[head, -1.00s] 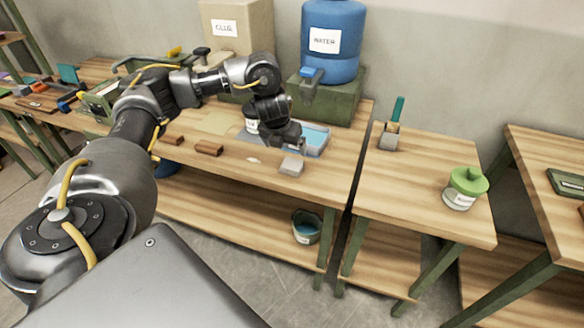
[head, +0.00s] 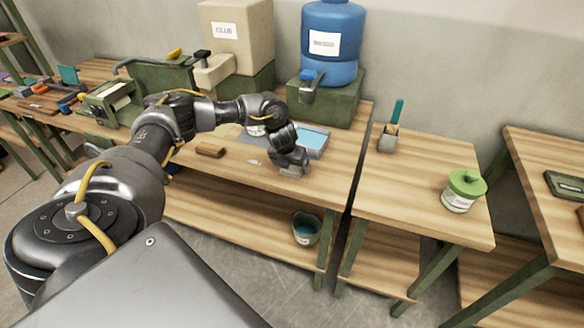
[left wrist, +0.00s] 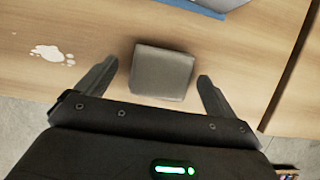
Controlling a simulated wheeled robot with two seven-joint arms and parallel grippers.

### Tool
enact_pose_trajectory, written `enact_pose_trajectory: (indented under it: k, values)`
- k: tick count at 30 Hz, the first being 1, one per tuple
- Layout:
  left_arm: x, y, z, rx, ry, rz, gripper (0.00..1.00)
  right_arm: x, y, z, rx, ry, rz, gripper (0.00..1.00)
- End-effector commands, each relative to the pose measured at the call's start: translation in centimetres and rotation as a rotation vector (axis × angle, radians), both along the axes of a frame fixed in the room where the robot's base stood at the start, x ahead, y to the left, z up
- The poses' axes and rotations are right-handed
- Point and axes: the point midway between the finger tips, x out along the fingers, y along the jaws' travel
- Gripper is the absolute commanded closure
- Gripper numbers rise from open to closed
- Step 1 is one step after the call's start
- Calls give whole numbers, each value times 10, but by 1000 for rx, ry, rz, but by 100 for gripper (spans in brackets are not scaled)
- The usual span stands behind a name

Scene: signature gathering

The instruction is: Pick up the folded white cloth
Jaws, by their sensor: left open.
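My left gripper is open and appears just above the cloth. In the head view the gripper (head: 291,170) covers most of the cloth. My right gripper is not in view.
A blue tray (head: 313,143) lies just behind the gripper. A brown block (head: 210,150) and a white spill (left wrist: 52,53) are to the left. Behind stand a blue water container (head: 332,45) and a glue container (head: 240,35). A side table (head: 410,210) is to the right.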

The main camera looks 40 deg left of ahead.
Motion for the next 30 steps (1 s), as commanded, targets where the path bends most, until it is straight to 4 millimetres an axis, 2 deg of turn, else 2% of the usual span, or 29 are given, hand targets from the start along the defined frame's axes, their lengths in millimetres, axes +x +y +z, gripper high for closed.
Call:
enact_pose_trajectory:
  k: [8,20,30]
  values:
    - [2,0,-3,-1,-1,0,6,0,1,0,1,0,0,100]
    - [2,0,-3,-1,-1,0,58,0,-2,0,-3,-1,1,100]
    - [2,0,2,-1,-3,-1,59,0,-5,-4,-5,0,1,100]
